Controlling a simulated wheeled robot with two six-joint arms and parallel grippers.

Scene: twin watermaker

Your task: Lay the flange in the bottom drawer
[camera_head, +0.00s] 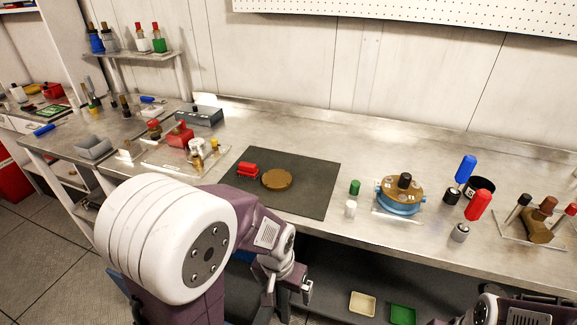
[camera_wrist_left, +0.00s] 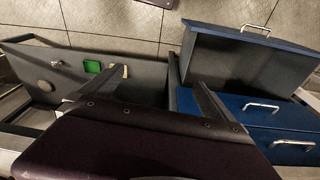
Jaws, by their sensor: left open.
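A round brown disc (camera_head: 276,179), which looks like the flange, lies flat on the dark mat (camera_head: 318,172) on the bench. My left gripper (camera_head: 290,291) hangs below the bench's front edge, well apart from the disc. In the left wrist view its two fingers (camera_wrist_left: 158,80) are spread with nothing held between them. That view shows blue-fronted drawers with metal handles; one drawer (camera_wrist_left: 190,55), nearest the floor, is pulled out. The part of its inside that I see looks empty. Part of my right arm shows at the lower right of the head view; its fingers do not show.
A red block (camera_head: 247,169) lies on the mat beside the disc. A blue pump-like part (camera_head: 399,200) and several tools stand further right on the bench. A green tray (camera_head: 402,314) and a beige tray (camera_head: 362,303) lie on a lower shelf.

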